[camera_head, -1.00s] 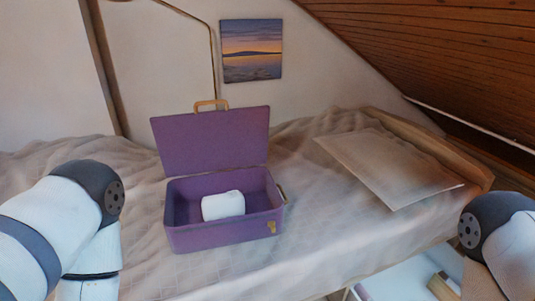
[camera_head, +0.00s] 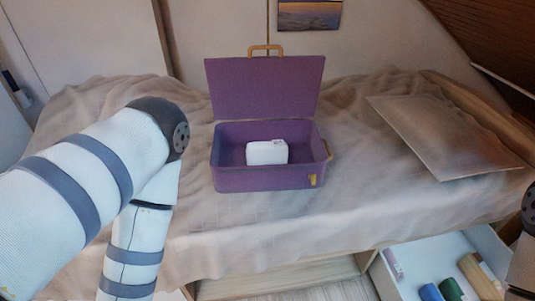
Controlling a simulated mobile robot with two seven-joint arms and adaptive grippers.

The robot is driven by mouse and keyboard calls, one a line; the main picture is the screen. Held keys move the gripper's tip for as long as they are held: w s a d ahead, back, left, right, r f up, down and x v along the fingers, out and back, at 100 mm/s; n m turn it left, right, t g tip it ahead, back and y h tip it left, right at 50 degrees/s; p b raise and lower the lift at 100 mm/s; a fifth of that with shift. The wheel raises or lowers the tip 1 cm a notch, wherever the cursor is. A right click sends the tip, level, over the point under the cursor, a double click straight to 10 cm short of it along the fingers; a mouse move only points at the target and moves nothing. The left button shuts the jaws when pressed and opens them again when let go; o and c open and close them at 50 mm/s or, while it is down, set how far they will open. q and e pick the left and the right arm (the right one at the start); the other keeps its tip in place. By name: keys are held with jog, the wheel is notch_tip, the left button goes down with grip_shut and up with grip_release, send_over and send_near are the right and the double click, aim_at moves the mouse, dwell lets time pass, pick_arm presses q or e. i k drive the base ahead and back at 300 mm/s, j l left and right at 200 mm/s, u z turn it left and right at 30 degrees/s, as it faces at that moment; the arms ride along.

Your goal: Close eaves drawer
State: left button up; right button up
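An open white drawer (camera_head: 440,252) shows at the lower right, under the side of the bed. I cannot tell for certain that it is the eaves drawer. It holds a blue roll (camera_head: 430,292), a green roll (camera_head: 450,289), a pinkish item (camera_head: 393,263) and a tan wooden-looking piece (camera_head: 478,275). Its near end is cut off by the picture's bottom edge. My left arm reaches in at the left, but its gripper is below the picture. Only a part of my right arm shows at the right edge, and its gripper is out of view.
An open purple case (camera_head: 265,178) with a white object (camera_head: 267,152) inside stands on the bed (camera_head: 90,130). A flat pale board (camera_head: 445,135) lies on the bed at right. A wooden panel (camera_head: 275,280) is below the bed edge. A sloped wooden ceiling (camera_head: 490,35) is at upper right.

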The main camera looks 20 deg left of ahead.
aim_at(435, 259)
jog(key=l+z, duration=0.1)
jog(key=z, duration=0.3)
jog(key=l+z, duration=0.1)
jog(key=z, duration=0.3)
jog(key=l+z, duration=0.1)
jog(key=z, duration=0.35)
jog(key=i+z, duration=0.1)
jog(key=z, duration=0.3)
jog(key=i+j+z, duration=0.5)
jog(key=i+j, duration=0.2)
jog(key=i, duration=0.1)
